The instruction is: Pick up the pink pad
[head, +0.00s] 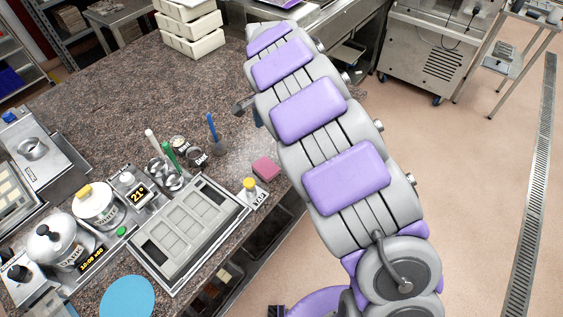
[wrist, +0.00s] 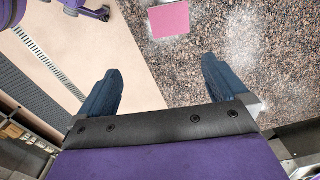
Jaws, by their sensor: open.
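The pink pad (head: 266,168) lies flat on the speckled granite counter near its front edge in the head view. It also shows at the top of the wrist view (wrist: 169,20), close to the counter edge. My gripper (wrist: 162,85) is open, with its two dark blue fingers spread wide and nothing between them. The pad is apart from the fingers, beyond their tips and roughly centred between them in the wrist view. In the head view my arm hides most of the gripper.
White powder dusts the counter. White stacked boxes (head: 190,30) are at the back.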

